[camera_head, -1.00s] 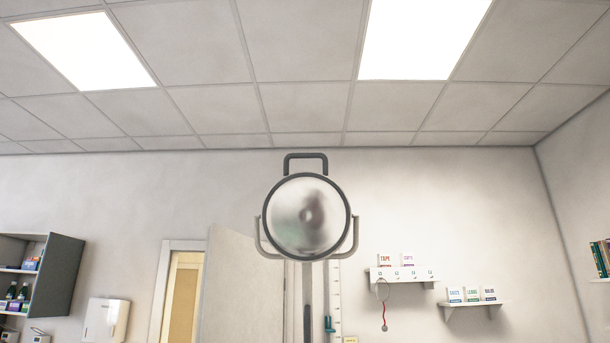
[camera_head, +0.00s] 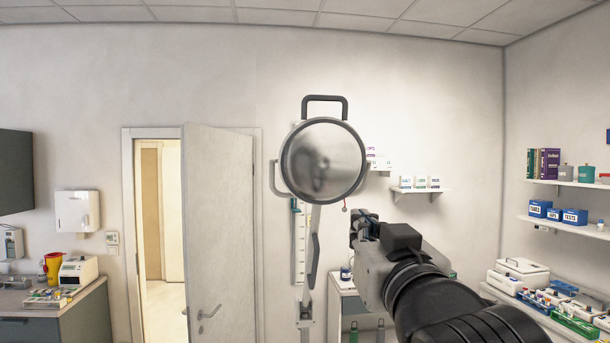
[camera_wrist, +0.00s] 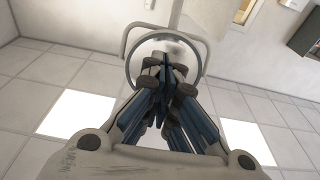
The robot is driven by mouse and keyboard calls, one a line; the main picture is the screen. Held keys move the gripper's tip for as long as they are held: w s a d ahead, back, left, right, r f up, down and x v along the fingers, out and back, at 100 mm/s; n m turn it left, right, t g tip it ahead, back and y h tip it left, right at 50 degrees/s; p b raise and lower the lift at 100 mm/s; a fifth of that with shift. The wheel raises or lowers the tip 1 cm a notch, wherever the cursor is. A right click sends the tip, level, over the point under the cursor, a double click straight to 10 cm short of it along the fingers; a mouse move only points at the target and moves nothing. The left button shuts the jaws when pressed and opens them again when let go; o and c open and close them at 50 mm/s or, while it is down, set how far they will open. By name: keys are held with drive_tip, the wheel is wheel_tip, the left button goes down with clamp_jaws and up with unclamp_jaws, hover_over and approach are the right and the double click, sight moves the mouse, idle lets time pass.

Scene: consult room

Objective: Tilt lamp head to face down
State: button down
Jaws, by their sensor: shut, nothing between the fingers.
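The lamp head (camera_head: 324,160) is a round silver disc with a dark rim, and its face points toward my head camera. A dark handle (camera_head: 325,98) stands on top of it, and a pale yoke (camera_head: 277,182) holds it at the side. The lamp's pole (camera_head: 312,255) runs down below it. My gripper (camera_head: 362,226) is shut and empty, below and to the right of the lamp head, apart from it in the picture. In the wrist view the shut fingers (camera_wrist: 165,68) overlap the ring of the lamp head (camera_wrist: 131,62); I cannot tell whether they touch.
An open door (camera_head: 222,230) stands behind at the left, beside a counter (camera_head: 75,315) with small items. Wall shelves (camera_head: 565,222) with boxes line the right, and a small cabinet (camera_head: 345,300) stands behind the lamp. The air left of the lamp is clear.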

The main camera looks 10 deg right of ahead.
drive_tip(key=r, duration=0.1)
drive_tip(key=p, duration=0.4)
approach(337, 192)
drive_tip(key=w, duration=0.4)
drive_tip(key=w+r, duration=0.1)
drive_tip(key=w, duration=0.1)
drive_tip(key=shift+w+r, duration=0.1)
drive_tip(key=shift+w, duration=0.3)
drive_tip(key=shift+w+f+t+b, duration=0.1)
drive_tip(key=shift+f+t+b, duration=0.25)
drive_tip(key=shift+b, duration=0.75)
drive_tip(key=shift+w+t+b, duration=0.1)
drive_tip(key=shift+t+b, duration=0.25)
drive_tip(key=shift+b, duration=0.75)
